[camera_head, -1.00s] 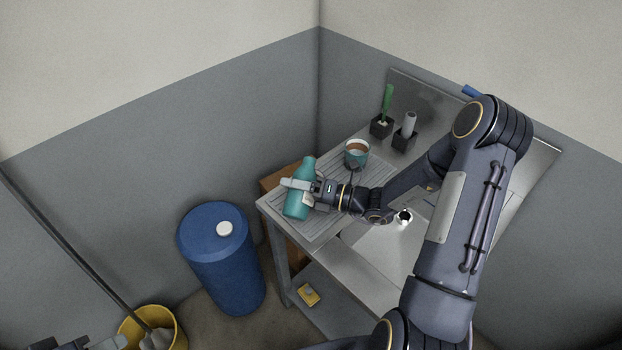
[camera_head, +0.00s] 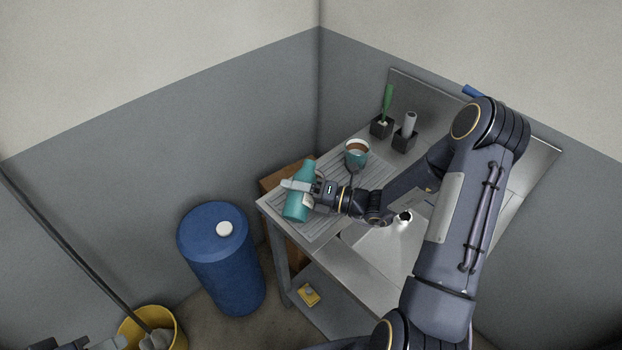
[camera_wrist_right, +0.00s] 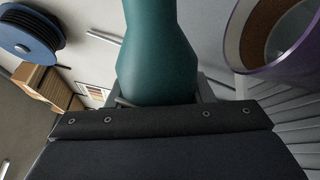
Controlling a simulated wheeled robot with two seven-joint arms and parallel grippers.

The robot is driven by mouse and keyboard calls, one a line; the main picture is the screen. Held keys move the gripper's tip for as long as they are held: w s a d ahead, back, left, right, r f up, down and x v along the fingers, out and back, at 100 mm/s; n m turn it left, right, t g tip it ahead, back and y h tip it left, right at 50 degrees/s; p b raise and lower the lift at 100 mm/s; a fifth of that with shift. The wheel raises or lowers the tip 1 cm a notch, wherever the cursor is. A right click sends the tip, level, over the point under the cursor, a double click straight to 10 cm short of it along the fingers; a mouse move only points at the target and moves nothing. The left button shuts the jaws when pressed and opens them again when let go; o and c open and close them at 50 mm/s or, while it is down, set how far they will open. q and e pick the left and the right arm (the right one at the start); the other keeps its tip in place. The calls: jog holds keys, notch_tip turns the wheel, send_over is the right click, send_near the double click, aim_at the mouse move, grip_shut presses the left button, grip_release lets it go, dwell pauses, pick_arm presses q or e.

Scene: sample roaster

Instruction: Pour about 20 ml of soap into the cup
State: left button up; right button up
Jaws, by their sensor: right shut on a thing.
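A teal bottle (camera_head: 297,206) is held over the ribbed drainboard at the left end of the counter, leaning in the head view. My right gripper (camera_head: 300,186) is shut around its middle. The bottle (camera_wrist_right: 158,55) fills the centre of the right wrist view, and its upper end runs out of the frame. The cup (camera_wrist_right: 240,35) also shows at the right of the wrist view. Part of my left gripper (camera_head: 92,344) is at the lower left edge; its jaws are unclear.
Two dark holders (camera_head: 403,138) with a green-handled brush (camera_head: 387,100) and a grey item stand behind the cup. The metal counter (camera_head: 375,262) has a sink area at right. A blue barrel (camera_head: 222,265) and a yellow bucket (camera_head: 178,335) stand on the floor at left.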

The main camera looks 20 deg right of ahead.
jog(key=shift+f+m, duration=0.3)
jog(key=shift+f, duration=0.05)
dwell(0.7)
jog(key=shift+f+m+p, duration=0.15)
jog(key=shift+m+p, duration=0.55)
jog(key=shift+m, duration=0.1)
dwell(2.0)
